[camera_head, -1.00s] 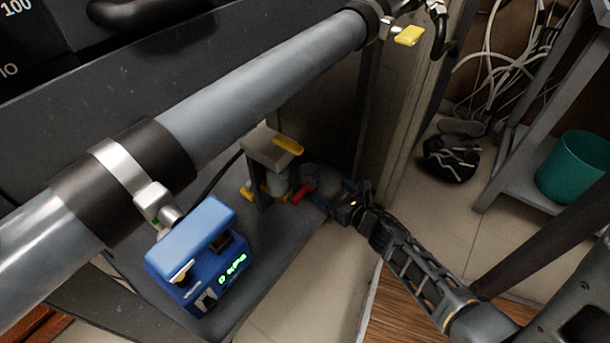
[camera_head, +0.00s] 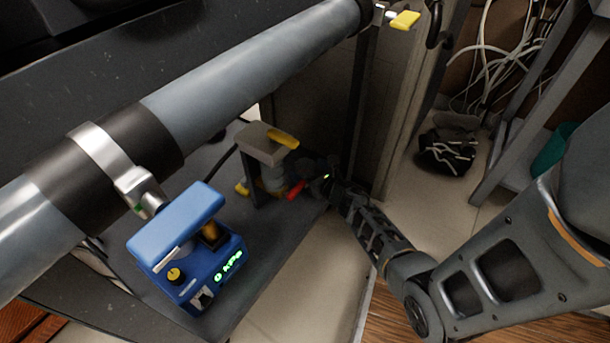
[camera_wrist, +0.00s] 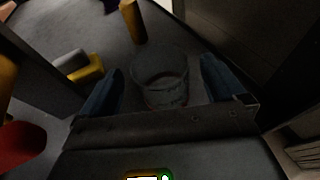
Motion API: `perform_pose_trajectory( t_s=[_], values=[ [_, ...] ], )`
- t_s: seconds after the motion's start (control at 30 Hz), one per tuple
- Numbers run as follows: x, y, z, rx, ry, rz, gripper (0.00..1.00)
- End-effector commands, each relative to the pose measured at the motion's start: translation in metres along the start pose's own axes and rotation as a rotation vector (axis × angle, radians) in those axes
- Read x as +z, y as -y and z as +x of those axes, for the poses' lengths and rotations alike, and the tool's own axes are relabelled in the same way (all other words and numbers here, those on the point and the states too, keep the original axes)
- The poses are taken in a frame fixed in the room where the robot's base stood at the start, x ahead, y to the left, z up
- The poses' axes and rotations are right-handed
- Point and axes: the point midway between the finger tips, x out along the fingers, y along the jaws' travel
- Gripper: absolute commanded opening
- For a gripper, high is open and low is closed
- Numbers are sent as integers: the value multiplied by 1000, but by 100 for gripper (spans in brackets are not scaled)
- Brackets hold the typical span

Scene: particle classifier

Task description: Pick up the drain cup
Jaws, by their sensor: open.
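The drain cup (camera_wrist: 160,70) is a clear round cup. In the wrist view it stands upright between the two blue fingers of my gripper (camera_wrist: 162,88), with a gap visible on both sides. In the head view the cup (camera_head: 273,181) shows partly, under a grey bracket with a yellow handle (camera_head: 265,143). My gripper (camera_head: 306,172) reaches in from the right beside it, open. Its fingertips are dark and hard to make out there.
A blue pump box (camera_head: 187,250) with a green display stands left on the dark shelf (camera_head: 262,262). A thick grey pipe (camera_head: 245,70) crosses above. A red handle (camera_head: 296,189) is close to my gripper. A dark panel (camera_head: 315,105) rises behind.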

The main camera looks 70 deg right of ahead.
Motion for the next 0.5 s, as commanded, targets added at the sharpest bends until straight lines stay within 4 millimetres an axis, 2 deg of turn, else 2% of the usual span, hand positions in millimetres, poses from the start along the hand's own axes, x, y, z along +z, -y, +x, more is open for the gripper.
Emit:
perform_pose_trajectory(
  t_s=[0.33, 0.5],
  values=[
    [0, 0, 6, 0, 0, 1, 96],
    [0, 0, 5, 0, 0, 1, 79]
  ],
)
